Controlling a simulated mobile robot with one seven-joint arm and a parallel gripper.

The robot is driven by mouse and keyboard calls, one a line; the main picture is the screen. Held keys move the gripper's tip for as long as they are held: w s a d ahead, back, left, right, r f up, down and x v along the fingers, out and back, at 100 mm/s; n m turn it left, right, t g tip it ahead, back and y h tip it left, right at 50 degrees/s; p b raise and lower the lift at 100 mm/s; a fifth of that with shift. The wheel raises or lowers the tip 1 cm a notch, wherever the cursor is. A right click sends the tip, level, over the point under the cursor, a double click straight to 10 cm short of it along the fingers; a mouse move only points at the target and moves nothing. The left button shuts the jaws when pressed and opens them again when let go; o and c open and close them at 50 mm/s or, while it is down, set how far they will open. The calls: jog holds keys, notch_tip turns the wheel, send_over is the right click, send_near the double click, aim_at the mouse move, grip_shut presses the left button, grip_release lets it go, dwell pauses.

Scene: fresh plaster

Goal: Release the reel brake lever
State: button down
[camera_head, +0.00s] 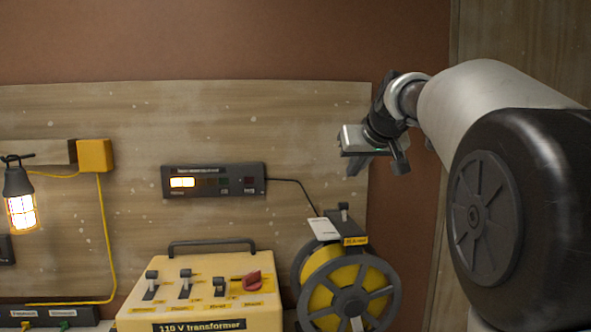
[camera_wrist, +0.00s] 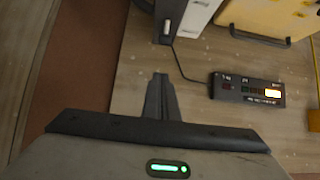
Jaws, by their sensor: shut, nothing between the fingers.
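The yellow cable reel (camera_head: 374,271) with grey spoked flanges stands at the lower middle of the head view. A short lever (camera_head: 344,213) with a grey tip stands upright on top of it, beside a yellow label and a pale plate. My gripper (camera_head: 356,168) is above the reel, apart from the lever. In the wrist view, my gripper's fingers (camera_wrist: 160,80) are together and empty. Beyond their tips, part of the reel's housing (camera_wrist: 197,12) shows at the top edge, with what looks like the lever (camera_wrist: 167,28) at its side. The lever's exact setting is hard to read.
A yellow 110 V transformer (camera_head: 215,303) with switches and a red knob stands left of the reel. A dark display box (camera_head: 213,181) is on the wooden board, with a cable running towards the reel. A lit caged lamp (camera_head: 20,205) hangs far left. Space around my gripper looks clear.

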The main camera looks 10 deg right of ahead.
aim_at(344, 212)
jog(key=w+p, duration=0.1)
jog(key=p, duration=0.1)
jog(key=w+g+p, duration=0.1)
jog(key=w+p, duration=0.1)
jog(key=shift+w+a+r+g+p, duration=0.1)
jog(key=shift+w+r+g+p, duration=0.05)
jog(key=shift+w+g+p, duration=0.2)
jog(key=shift+s, duration=0.1)
jog(key=p+x, duration=0.1)
jog(key=x, duration=0.9)
jog(key=s, duration=0.1)
jog(key=s+f, duration=0.1)
jog(key=s, duration=0.1)
jog(key=shift+f, duration=0.1)
jog(key=shift+s+f, duration=0.25)
jog(key=shift+s, duration=0.05)
jog(key=shift+f+b, duration=0.15)
jog(key=shift+b, duration=0.35)
